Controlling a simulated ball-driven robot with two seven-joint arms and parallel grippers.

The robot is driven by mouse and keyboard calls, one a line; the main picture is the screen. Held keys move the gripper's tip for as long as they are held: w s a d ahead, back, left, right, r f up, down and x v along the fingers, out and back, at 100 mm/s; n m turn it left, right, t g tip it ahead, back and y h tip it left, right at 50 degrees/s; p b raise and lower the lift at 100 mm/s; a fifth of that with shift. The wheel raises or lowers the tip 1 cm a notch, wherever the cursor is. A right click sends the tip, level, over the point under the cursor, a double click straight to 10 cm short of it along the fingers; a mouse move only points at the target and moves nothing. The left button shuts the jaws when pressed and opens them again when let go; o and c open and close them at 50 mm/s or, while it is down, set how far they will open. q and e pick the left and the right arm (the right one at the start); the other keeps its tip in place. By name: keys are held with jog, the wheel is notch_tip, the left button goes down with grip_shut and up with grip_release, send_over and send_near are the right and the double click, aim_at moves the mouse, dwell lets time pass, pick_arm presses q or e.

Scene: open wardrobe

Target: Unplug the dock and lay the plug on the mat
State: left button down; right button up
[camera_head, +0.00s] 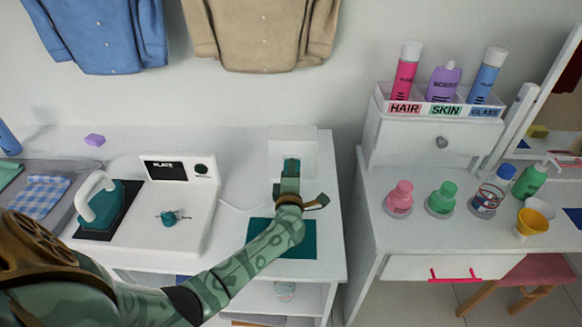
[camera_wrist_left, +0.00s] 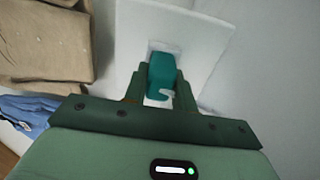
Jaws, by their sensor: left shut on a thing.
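The teal plug (camera_head: 291,163) is at the front of the white socket block (camera_head: 306,143) on the back of the white counter. My left gripper (camera_head: 290,172) is shut on the plug. In the left wrist view the plug (camera_wrist_left: 162,72) sits between both fingers, with its far end at the recess of the socket block (camera_wrist_left: 130,45); how deep it sits is hidden. The teal mat (camera_head: 298,246) lies flat in front of the socket block, partly covered by my arm. The white dock (camera_head: 187,205), marked PLATE, stands to the left. My right gripper is out of view.
A teal iron (camera_head: 98,205) rests on a dark pad on the dock's left. A thin pale cord (camera_head: 240,203) runs along the counter between dock and socket. A dresser (camera_head: 440,262) with several bottles stands to the right, across a gap. Shirts hang above.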

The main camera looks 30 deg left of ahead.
pick_arm(q)
jog(key=shift+s+d, duration=0.1)
jog(key=shift+s, duration=0.05)
jog(key=shift+s+d, duration=0.1)
jog(key=shift+s, duration=0.1)
jog(key=shift+p+v, duration=0.75)
jog(key=shift+v, duration=0.2)
dwell(0.6)
jog(key=shift+s+d+r, duration=0.1)
jog(key=shift+s+d, duration=0.15)
jog(key=shift+s, duration=0.15)
jog(key=shift+p+v, duration=0.8)
jog(key=shift+v, duration=0.6)
